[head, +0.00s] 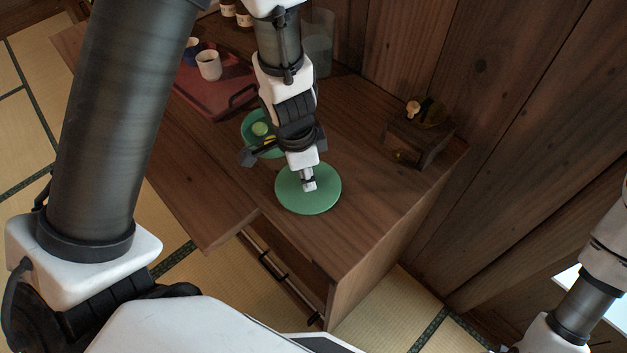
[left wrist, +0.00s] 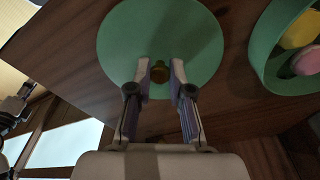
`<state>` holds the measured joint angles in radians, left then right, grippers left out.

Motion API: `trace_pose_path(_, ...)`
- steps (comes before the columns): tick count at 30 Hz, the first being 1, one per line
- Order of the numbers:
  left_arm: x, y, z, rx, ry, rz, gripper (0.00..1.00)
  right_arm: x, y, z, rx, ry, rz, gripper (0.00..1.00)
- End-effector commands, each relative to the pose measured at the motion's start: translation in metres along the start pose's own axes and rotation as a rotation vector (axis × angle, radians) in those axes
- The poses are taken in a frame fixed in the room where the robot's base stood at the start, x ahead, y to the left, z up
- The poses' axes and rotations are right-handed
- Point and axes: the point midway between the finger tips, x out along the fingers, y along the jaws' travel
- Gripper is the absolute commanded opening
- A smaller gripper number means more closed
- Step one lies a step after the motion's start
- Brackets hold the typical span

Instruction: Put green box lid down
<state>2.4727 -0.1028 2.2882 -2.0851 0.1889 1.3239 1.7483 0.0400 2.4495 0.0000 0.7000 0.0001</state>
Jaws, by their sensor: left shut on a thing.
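The green box lid (head: 325,198) is a round flat green disc over the front part of the wooden cabinet top. My left gripper (head: 309,185) is above its middle, shut on its small knob. I cannot tell whether the lid touches the wood. The open round green box (head: 248,138) stands behind and left, partly hidden by my gripper; yellow and pink pieces show in it in the left wrist view (left wrist: 262,58).
A red tray (head: 205,92) with cups (head: 208,65) stands at the back left. A small dark wooden box (head: 415,140) stands on the right near the plank wall. A clear container (head: 318,45) is at the back. Bare wood lies right of the lid.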

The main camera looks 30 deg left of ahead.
Motion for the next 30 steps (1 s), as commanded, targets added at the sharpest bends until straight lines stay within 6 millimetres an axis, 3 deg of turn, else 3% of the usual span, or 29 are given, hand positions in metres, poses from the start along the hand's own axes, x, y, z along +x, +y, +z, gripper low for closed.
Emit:
trace_pose_path(9, 0.002, 0.000, 0.000, 0.001, -0.001, 0.000, 0.00, 0.000, 0.000, -0.001, 0.000, 0.001, 0.000, 0.40)
trace_pose_path(10, 0.002, 0.000, 0.000, 0.000, 0.000, 0.000, 0.27, -0.001, 0.000, -0.001, 0.000, 0.001, 0.000, 0.40)
trace_pose_path(12, 0.001, 0.000, 0.000, 0.000, 0.000, 0.000, 0.45, -0.001, 0.000, -0.001, 0.000, 0.001, 0.000, 0.40)
trace_pose_path(23, -0.004, 0.000, -0.001, 0.001, 0.000, -0.001, 0.45, -0.004, 0.000, -0.001, 0.000, 0.001, 0.000, 0.40)
trace_pose_path(30, -0.048, 0.000, -0.002, 0.000, 0.001, 0.000, 0.45, -0.047, 0.000, -0.001, 0.000, 0.001, 0.000, 0.40)
